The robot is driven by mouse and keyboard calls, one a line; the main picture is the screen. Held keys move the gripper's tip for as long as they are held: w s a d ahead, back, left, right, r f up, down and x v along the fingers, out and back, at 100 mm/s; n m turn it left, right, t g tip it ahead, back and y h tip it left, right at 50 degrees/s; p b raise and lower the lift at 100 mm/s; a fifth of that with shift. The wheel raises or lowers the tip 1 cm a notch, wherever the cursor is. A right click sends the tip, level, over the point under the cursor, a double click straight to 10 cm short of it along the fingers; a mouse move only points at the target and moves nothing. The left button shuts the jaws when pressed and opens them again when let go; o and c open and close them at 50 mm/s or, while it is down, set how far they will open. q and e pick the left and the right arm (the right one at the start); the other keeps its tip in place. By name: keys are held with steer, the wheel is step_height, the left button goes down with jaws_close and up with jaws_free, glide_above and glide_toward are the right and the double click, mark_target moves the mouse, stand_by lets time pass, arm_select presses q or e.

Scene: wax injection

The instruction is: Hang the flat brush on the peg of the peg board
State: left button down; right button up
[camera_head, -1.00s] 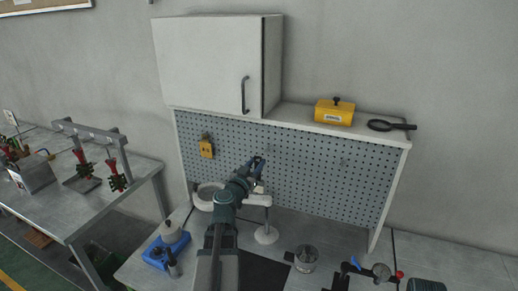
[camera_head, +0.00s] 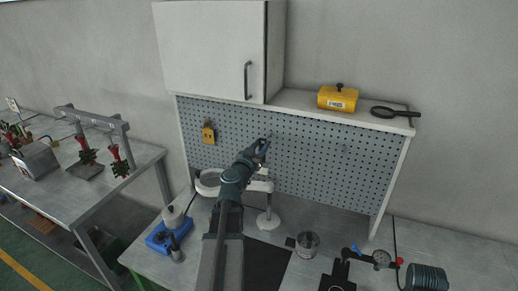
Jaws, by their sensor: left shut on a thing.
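My left gripper (camera_head: 263,148) is in front of the peg board (camera_head: 322,160), near its middle, with the jaws pointing up and away from me. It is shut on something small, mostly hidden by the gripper. A small pale patch (camera_head: 263,172) just below the jaws may be part of the flat brush, but I cannot tell for sure. Any peg near the jaws is too small to make out clearly, and I cannot tell whether anything touches the board.
A yellow item (camera_head: 208,133) hangs on the board's left. A glass jar (camera_head: 307,243), a blue device (camera_head: 168,236) and a motor-like part (camera_head: 427,278) stand on the bench. A cabinet (camera_head: 212,50) is above.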

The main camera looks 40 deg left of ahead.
mark_target(268, 138)
arm_select(q)
steer(key=shift+x, duration=1.8)
steer(key=shift+w+a+f, duration=0.15)
steer(key=shift+w+a, duration=0.1)
steer(key=shift+w, duration=0.35)
steer(key=shift+w+a+f, duration=0.15)
steer(key=shift+w+a, duration=0.1)
steer(key=shift+w, duration=0.4)
steer(key=shift+w+f+b, duration=0.45)
steer(key=shift+b, duration=0.25)
steer(key=c, duration=0.5)
jaws_free()
steer(key=shift+s, duration=0.15)
